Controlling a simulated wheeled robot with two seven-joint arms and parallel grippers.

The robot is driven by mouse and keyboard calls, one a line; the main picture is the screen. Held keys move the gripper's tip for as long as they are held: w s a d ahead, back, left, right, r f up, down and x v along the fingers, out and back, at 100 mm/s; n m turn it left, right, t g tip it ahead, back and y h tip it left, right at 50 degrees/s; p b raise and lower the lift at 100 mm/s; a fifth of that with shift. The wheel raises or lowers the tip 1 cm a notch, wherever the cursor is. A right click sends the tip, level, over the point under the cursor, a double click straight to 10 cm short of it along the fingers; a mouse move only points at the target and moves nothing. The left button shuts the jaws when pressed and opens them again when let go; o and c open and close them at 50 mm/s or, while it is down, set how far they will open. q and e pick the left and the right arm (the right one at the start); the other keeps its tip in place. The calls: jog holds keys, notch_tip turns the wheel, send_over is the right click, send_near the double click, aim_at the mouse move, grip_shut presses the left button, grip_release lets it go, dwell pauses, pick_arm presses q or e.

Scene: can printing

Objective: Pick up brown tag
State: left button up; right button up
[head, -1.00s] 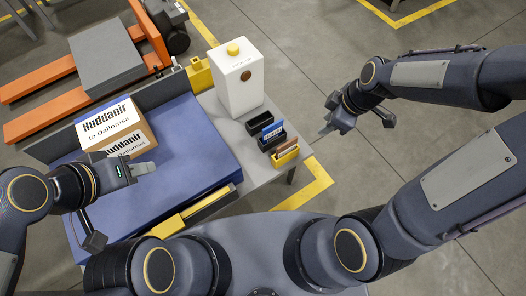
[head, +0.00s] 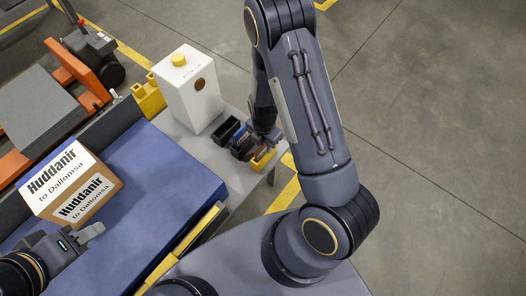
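The brown tag's slot is the yellow bin (head: 263,160), at the front of a row of small bins on the grey table. My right gripper (head: 252,147) is down at this row, over or beside the yellow bin. It and the arm hide most of the bin's contents, and I cannot make out the brown tag or whether the fingers hold anything. A blue tag (head: 239,134) shows partly in the middle bin, beside the gripper. My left gripper (head: 92,232) is at the lower left, in front of the labelled box, apart from it; its finger gap is not clear.
A cardboard box (head: 105,205) with "Huddanir to Dallomsa" labels sits on the blue conveyor surface (head: 165,165). A white container (head: 197,100) with a yellow cap stands behind the bins on the grey table (head: 233,185). The floor to the right is clear.

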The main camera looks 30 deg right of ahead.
jog(key=shift+f, duration=0.9)
jog(key=shift+c, duration=0.3)
grip_shut()
jog(key=shift+r, duration=0.1)
